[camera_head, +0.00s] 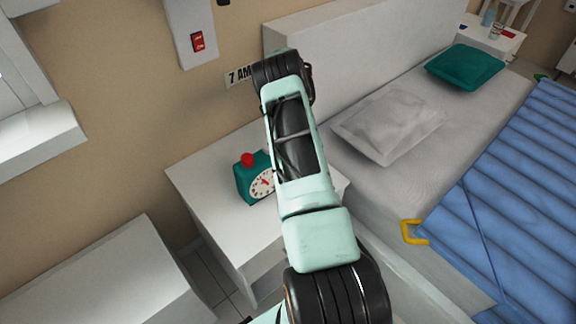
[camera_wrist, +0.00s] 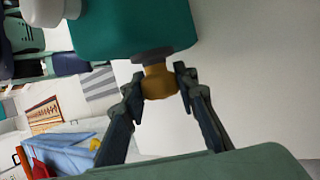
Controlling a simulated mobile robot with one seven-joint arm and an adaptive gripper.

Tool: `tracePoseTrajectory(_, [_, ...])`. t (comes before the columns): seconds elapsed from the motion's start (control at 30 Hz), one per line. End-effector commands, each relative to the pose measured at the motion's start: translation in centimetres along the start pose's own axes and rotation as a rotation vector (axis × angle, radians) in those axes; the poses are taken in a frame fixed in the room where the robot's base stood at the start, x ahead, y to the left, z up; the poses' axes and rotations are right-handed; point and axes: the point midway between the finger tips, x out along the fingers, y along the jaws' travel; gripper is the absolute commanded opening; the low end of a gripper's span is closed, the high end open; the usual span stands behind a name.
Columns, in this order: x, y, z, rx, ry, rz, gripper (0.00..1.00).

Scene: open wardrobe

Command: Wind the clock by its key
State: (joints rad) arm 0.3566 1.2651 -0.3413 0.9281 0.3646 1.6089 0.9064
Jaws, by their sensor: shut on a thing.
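The clock (camera_head: 245,186) is a teal box with a white dial and a red button on top. It stands on the white bedside table, partly behind my arm in the head view. In the wrist view its teal body (camera_wrist: 135,22) fills the upper middle. The yellow-brown key (camera_wrist: 158,82) sticks out of the clock on a dark grey shaft. My gripper (camera_wrist: 158,84) has one finger on each side of the key and is shut on it. In the head view the gripper and the key are hidden behind my arm.
The white bedside table (camera_head: 205,185) has bare top around the clock. A bed with a grey pillow (camera_head: 387,122), a teal pillow (camera_head: 465,67) and a blue cover (camera_head: 520,170) lies to the right. A red switch (camera_head: 197,41) and a "7 AM" sign (camera_head: 239,76) are on the wall.

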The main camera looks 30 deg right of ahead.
Motion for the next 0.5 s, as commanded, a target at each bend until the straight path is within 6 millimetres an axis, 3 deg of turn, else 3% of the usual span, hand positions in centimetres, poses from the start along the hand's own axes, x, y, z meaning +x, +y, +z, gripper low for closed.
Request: tracePoseTrajectory(0.5, [0.25, -0.22, 0.21, 0.054, -0.006, 0.143, 0.03])
